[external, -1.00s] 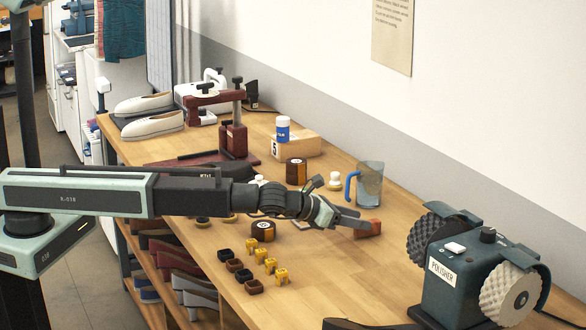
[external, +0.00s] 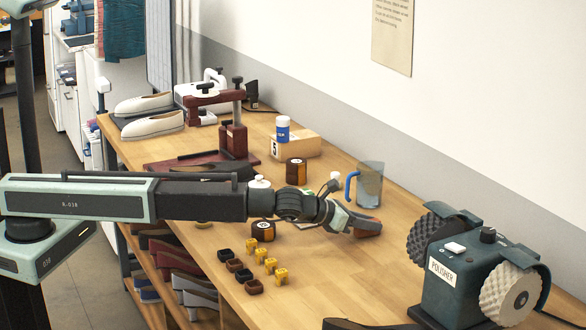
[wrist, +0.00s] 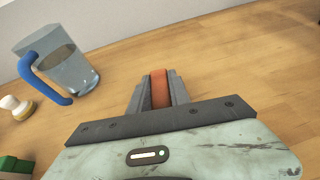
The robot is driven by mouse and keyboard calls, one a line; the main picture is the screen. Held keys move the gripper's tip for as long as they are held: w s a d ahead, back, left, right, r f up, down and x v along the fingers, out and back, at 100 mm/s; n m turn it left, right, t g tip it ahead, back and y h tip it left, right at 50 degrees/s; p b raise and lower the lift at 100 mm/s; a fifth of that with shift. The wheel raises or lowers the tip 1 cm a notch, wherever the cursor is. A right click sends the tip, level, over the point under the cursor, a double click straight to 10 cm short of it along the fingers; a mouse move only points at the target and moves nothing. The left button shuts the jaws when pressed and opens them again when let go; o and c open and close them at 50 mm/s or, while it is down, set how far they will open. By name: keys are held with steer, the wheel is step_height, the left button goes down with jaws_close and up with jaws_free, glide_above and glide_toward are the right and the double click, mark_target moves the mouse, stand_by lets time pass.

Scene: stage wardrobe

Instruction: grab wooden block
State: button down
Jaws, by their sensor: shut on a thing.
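A small reddish-brown block (external: 372,231) is on the workbench, left of the polisher and in front of the clear jug. My gripper (external: 362,225) is shut on it, with the fingers partly covering it in the external view. In the wrist view the block (wrist: 159,88) stands as an orange-brown strip between my two grey fingers (wrist: 159,97), which press on both its sides. I cannot tell any gap between the block and the bench.
The clear jug with a blue handle (external: 369,186) stands close behind my gripper. The polisher (external: 470,270) is to the right. Several small yellow and dark pieces (external: 262,262) and a dark round tin (external: 263,230) lie left. Bench in front of the block is clear.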

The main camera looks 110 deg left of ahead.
step_height(320, 180, up, 4)
steer(key=p, duration=0.4)
steer(key=shift+r, duration=0.1)
steer(key=s+d, duration=0.1)
steer(key=s, duration=0.4)
steer(key=s+d, duration=0.2)
steer(key=s, duration=0.3)
steer(key=s+d, duration=0.2)
steer(key=s, duration=0.3)
steer(key=shift+d+r+p, duration=0.2)
steer(key=shift+r+p, duration=0.1)
steer(key=shift+r, duration=0.05)
